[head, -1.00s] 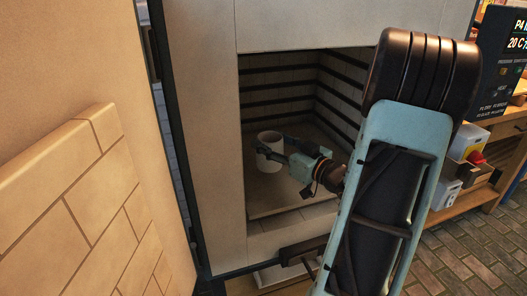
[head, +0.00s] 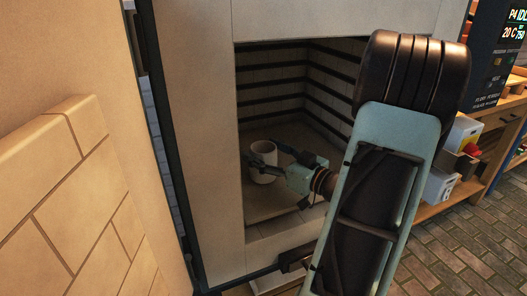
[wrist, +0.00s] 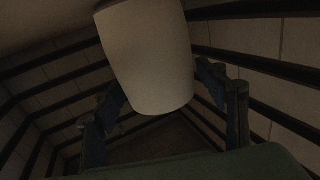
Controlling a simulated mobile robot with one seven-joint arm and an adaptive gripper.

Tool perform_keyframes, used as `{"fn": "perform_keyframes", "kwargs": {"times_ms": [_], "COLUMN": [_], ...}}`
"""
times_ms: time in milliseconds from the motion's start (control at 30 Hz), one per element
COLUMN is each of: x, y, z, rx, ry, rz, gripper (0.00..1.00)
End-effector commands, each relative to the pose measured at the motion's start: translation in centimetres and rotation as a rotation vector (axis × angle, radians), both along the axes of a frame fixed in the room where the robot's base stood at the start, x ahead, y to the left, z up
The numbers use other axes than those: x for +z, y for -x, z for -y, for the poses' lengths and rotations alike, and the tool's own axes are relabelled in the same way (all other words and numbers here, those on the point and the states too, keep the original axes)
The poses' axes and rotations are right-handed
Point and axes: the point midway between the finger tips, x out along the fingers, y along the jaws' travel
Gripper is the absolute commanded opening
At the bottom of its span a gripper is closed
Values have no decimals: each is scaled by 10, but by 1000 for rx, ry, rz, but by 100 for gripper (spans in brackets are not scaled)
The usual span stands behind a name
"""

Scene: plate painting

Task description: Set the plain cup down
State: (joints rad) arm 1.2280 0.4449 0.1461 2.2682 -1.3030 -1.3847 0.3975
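The plain cup (head: 264,175) is off-white and stands upright inside the kiln, at or very near its floor; its base contact is hard to make out. My gripper (head: 264,156) reaches in from the right with its fingers on either side of the cup. In the wrist view, the cup (wrist: 150,55) fills the upper middle, and the fingertips of my gripper (wrist: 160,82) appear to meet its two sides. The kiln floor (head: 285,205) is a pale, bare slab around the cup.
The kiln's front frame (head: 200,130) bounds the opening closely on the left. Dark ridged bands (head: 335,85) line the inner walls. A brick-lined door (head: 80,210) stands open at left. A wooden bench (head: 440,205) with containers is at right.

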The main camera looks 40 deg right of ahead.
Motion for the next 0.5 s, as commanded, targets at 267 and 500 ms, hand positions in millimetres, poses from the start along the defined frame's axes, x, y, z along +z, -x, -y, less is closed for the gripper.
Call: {"fn": "perform_keyframes", "kwargs": {"times_ms": [267,500], "x": [1,5], "y": [0,23], "z": [0,5], "rx": [0,-4], "ry": [0,-2], "rz": [0,-2], "gripper": [69,69]}}
